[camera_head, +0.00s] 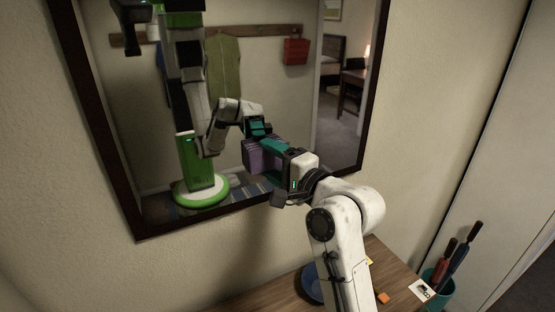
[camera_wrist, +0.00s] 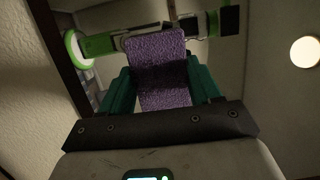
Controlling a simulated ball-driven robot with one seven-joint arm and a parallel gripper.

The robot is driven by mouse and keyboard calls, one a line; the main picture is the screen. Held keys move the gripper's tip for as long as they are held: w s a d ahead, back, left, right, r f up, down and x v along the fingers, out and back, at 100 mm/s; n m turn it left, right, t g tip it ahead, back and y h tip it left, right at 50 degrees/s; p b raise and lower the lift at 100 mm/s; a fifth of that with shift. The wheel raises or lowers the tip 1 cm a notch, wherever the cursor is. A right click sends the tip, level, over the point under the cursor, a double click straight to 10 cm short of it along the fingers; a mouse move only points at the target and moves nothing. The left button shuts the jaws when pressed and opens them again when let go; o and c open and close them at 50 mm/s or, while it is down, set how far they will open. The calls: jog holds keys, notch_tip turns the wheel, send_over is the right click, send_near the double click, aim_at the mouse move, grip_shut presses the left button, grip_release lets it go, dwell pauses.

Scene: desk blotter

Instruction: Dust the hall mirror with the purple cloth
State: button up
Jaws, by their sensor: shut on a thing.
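The hall mirror (camera_head: 270,85) hangs on the wall in a dark wooden frame, and reflects my body, a coat rack and a room. My gripper (camera_head: 268,156), with teal fingers, is shut on the purple cloth (camera_head: 254,157) in front of the mirror's lower part. In the wrist view the purple cloth (camera_wrist: 160,55) stands as a thick block between the teal fingers of my gripper (camera_wrist: 162,85). The cloth's far end is at or close to the glass; I cannot tell whether it touches. The cloth's reflection partly merges with it in the head view.
A wooden table (camera_head: 282,306) stands below the mirror, partly hidden by my arm. On it are a blue dish (camera_head: 312,283), an orange block (camera_head: 383,298), a white card (camera_head: 422,289) and a teal cup (camera_head: 438,287) with long-handled things. A round light (camera_wrist: 305,52) shows in the wrist view.

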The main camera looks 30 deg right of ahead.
aim_at(252, 164)
jog(key=shift+a, duration=1.95)
jog(key=shift+s, duration=0.1)
jog(key=shift+a+v, duration=0.2)
jog(key=shift+v, duration=0.75)
jog(key=shift+a+v, duration=0.2)
jog(key=shift+v, duration=0.75)
jog(key=shift+a+v, duration=0.25)
jog(key=shift+v, duration=0.75)
jog(key=shift+s, duration=0.3)
jog(key=shift+s, duration=1.35)
